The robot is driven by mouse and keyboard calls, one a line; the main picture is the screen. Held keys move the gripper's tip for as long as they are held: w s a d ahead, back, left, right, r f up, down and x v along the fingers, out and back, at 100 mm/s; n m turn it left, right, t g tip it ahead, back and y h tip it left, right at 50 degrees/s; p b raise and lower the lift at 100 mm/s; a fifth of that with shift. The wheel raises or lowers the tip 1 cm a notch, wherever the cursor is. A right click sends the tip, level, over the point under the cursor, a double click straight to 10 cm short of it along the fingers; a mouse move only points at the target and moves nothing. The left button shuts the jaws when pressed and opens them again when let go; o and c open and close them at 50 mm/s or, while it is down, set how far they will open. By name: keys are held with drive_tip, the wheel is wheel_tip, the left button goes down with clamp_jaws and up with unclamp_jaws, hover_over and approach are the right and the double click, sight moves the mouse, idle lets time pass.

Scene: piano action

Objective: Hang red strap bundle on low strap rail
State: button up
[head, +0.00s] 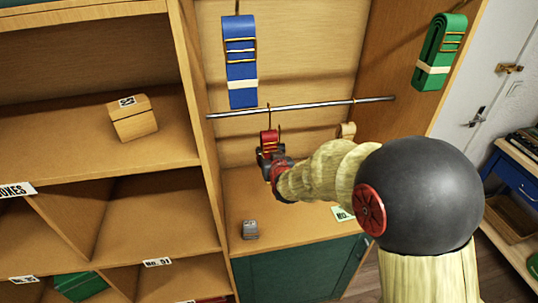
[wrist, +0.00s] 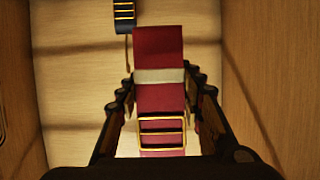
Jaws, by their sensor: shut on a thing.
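The red strap bundle (head: 268,139) is in my gripper (head: 271,158), just below the low strap rail (head: 305,108), a thin metal bar across the cabinet bay. In the wrist view the bundle (wrist: 158,99) stands between the two dark fingers, with a pale band and a gold buckle nearer the palm. A thin gold hook (head: 268,118) shows above the bundle at the rail's height. I cannot tell whether the hook rests on the rail or just in front of it. My arm hides the bundle's lower part in the head view.
A blue strap bundle (head: 239,62) hangs above the rail, and a green one (head: 440,52) at the upper right. A tan item (head: 347,131) hangs under the rail's right part. A grey block (head: 250,230) sits on the bay floor. Wooden panels (head: 189,80) flank the bay.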

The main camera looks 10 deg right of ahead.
idle(0.3)
drive_tip(key=o, duration=1.3)
drive_tip(key=shift+c, duration=0.2)
drive_tip(key=shift+o, duration=0.6)
drive_tip(key=shift+f, duration=0.1)
drive_tip(key=v, duration=1.2)
